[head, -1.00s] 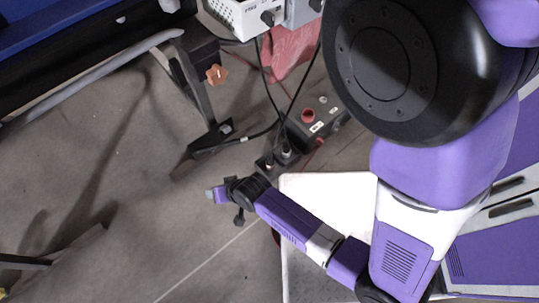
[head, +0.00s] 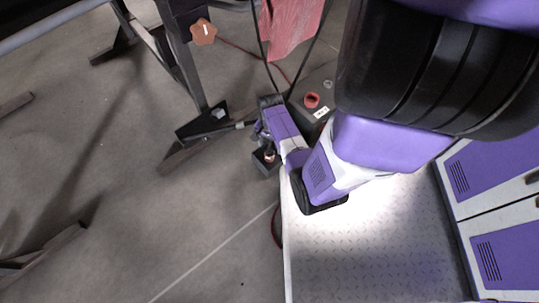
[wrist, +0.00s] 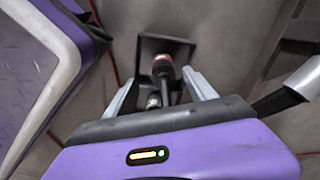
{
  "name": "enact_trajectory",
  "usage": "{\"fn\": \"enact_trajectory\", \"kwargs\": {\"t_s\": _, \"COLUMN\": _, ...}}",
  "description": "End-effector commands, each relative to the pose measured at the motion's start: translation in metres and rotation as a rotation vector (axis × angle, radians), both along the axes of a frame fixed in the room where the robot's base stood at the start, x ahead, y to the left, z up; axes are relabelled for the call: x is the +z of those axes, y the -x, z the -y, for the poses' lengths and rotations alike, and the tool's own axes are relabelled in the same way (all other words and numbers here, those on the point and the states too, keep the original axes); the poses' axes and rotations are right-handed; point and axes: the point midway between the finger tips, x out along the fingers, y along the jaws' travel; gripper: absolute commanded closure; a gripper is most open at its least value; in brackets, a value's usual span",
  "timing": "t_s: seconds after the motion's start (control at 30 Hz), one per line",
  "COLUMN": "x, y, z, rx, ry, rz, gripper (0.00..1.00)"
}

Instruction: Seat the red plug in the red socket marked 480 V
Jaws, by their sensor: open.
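In the wrist view the red plug (wrist: 163,66) has a dark body and stands by a dark square box (wrist: 180,46) on the floor. My gripper (wrist: 162,75) is open, with one pale finger on each side of the plug's line; I cannot tell whether either touches it. In the head view the box (head: 262,165) shows below my gripper, whose fingers are hard to make out. The red socket (head: 312,100) is a round red ring on a dark floor unit, up and right of the box. A white label (head: 320,113) sits beside it, too small to read surely.
Black cables hang past a red sheet (head: 289,28) near the socket. My white deck is at the lower right. Grey floor (head: 150,210) is open at the left.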

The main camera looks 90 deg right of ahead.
Motion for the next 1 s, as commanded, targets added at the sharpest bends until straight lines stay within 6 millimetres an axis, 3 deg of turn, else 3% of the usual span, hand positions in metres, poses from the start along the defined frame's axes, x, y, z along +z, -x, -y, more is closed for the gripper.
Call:
{"fn": "enact_trajectory", "kwargs": {"t_s": 0.4, "x": -0.047, "y": -0.003, "z": 0.005, "rx": 0.002, "ry": 0.002, "rz": 0.001, "gripper": 0.36}}
{"fn": "enact_trajectory", "kwargs": {"t_s": 0.77, "x": -0.052, "y": -0.004, "z": 0.004, "rx": 0.003, "ry": 0.002, "rz": 0.001, "gripper": 0.36}}
{"fn": "enact_trajectory", "kwargs": {"t_s": 1.0, "x": -0.052, "y": -0.004, "z": 0.004, "rx": 0.003, "ry": 0.002, "rz": 0.001, "gripper": 0.79}}
